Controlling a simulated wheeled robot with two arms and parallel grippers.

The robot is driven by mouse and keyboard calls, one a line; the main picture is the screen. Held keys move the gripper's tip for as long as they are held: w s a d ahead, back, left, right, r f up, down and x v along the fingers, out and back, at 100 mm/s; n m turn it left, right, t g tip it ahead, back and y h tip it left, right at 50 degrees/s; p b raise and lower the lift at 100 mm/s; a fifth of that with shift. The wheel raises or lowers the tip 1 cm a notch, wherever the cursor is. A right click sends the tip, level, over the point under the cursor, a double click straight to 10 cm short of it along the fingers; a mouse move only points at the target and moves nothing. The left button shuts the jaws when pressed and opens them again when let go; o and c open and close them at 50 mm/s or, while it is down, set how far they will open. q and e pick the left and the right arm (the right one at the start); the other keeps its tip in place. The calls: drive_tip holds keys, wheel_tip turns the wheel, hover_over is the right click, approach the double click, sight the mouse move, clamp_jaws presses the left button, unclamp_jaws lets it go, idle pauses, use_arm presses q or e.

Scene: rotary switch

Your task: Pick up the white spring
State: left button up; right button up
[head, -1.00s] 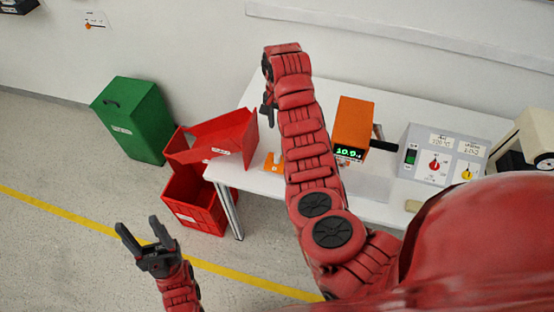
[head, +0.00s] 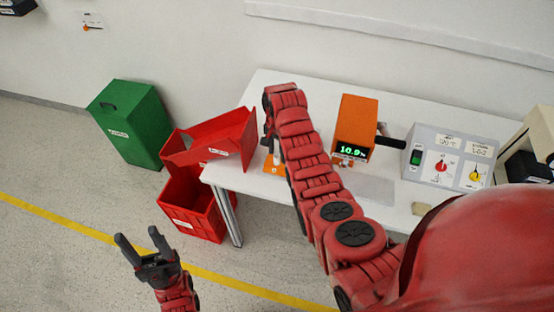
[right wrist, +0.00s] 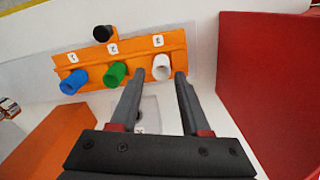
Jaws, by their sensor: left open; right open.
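The white spring (right wrist: 162,67), a short white cylinder, stands at the right end of an orange rack in the right wrist view. The rack (right wrist: 145,47) also shows in the head view (head: 271,168), partly hidden by my right arm. My right gripper (right wrist: 160,76) is open and empty, its fingertips on either side of the white spring as seen in the wrist view. I cannot tell whether the spring is between the fingers or just beyond the tips. My left gripper (head: 146,247) is open and empty, above the floor at the left.
In the rack, a green piece (right wrist: 115,74) and a blue piece (right wrist: 74,82) sit left of the white one; a black piece (right wrist: 103,33) stands behind. A red bin (head: 229,133) stands close left of the rack. An orange display box (head: 356,125) and a switch panel (head: 448,156) stand right.

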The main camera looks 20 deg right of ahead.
sight(277, 155)
drive_tip(key=shift+a+f+p, duration=0.15)
drive_tip(key=shift+f+p, duration=0.45)
drive_tip(key=shift+f, duration=1.15)
clamp_jaws()
